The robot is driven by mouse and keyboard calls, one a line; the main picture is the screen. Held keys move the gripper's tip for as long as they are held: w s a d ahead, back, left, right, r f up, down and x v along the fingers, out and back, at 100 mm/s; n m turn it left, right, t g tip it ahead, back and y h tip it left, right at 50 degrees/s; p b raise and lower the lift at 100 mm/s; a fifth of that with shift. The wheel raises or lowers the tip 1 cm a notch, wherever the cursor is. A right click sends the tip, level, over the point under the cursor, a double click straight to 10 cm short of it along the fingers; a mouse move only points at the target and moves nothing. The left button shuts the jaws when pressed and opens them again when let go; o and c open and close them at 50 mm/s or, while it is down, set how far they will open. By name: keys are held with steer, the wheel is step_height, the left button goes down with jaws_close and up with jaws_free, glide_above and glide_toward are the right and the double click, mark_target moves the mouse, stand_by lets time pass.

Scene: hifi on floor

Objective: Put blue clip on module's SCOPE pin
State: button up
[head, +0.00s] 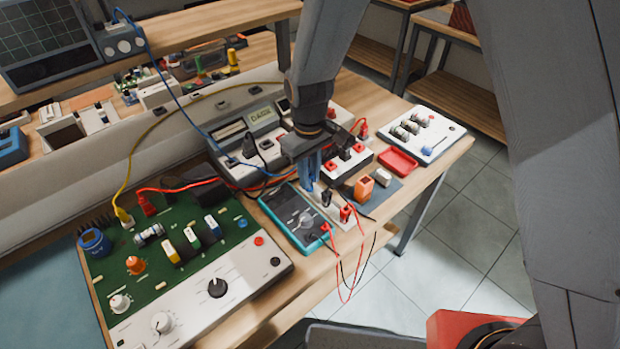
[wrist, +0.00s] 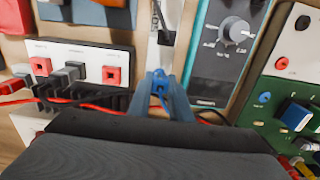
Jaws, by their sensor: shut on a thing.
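My gripper (head: 310,178) points down above the bench, just behind the teal multimeter. In the wrist view my gripper (wrist: 160,88) is shut on the small blue clip (wrist: 160,84), held between the fingertips. In the head view the clip is hard to tell from the blue-grey fingers. A blue cable (head: 180,103) runs from the oscilloscope down toward the gripper. The green module (head: 190,268) stands front left, apart from the gripper. It has a blue socket (head: 243,223), also in the wrist view (wrist: 264,98). I cannot read which pin is marked SCOPE.
The teal multimeter (head: 290,213) lies between gripper and module. A white socket block (head: 347,162) with red sockets and a red tray (head: 398,161) are to the right. The oscilloscope (head: 50,40) stands on the shelf. Red and yellow leads cross the bench near the module.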

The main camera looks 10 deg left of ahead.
mark_target(310, 174)
step_height(310, 174, up, 9)
steer(key=shift+f+b, duration=0.1)
steer(key=shift+b, duration=0.95)
step_height(310, 174, up, 7)
steer(key=p, duration=0.5)
steer(key=shift+p, duration=0.3)
stand_by(0.3)
